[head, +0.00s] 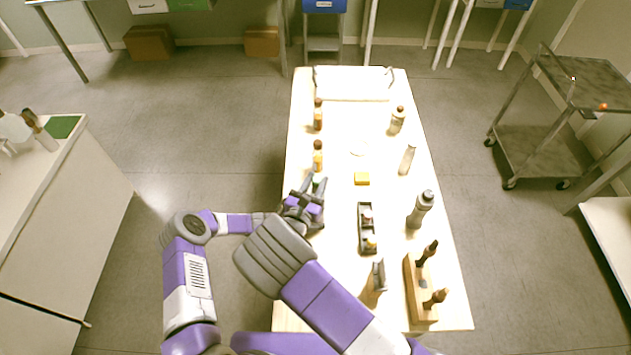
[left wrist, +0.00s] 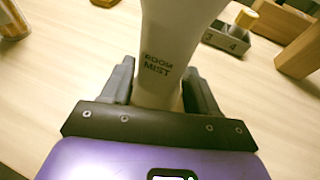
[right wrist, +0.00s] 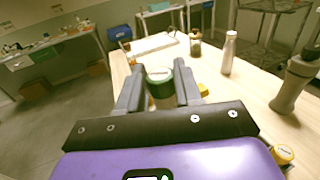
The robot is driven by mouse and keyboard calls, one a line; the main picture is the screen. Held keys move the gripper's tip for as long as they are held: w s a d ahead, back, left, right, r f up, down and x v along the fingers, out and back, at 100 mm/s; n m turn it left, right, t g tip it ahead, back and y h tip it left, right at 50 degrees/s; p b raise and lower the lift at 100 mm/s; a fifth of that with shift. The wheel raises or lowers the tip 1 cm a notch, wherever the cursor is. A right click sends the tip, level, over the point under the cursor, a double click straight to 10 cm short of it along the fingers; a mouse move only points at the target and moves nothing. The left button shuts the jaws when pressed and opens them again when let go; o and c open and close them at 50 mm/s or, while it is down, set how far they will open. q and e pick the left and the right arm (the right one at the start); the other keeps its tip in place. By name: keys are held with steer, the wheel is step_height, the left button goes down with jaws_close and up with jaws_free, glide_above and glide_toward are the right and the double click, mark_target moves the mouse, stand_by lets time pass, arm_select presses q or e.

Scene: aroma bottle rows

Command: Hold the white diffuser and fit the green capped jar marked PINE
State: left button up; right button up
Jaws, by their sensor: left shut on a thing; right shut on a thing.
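The white diffuser (left wrist: 165,35), marked ROOM MIST, stands between the fingers of my left gripper (left wrist: 158,92) in the left wrist view. That gripper is shut on it. The diffuser's top is cut off there, and my arms hide it in the head view. My right gripper (right wrist: 158,88) is shut on the green capped jar (right wrist: 160,78), which shows between its fingers in the right wrist view. I cannot read its label. In the head view my right gripper (head: 309,186) is at the table's left edge, close by my left one, which is mostly hidden. I cannot tell whether jar and diffuser touch.
A wooden rack (head: 411,290) stands at the near right. Amber bottles (head: 318,157) line the left edge. A yellow block (head: 362,178) and a grey bottle (head: 419,210) stand nearby.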

mark_target(315, 190)
steer(key=shift+f, duration=1.55)
steer(key=o, duration=1.1)
arm_select(q)
steer(key=shift+f, duration=0.1)
arm_select(e)
steer(key=shift+r, duration=3.5)
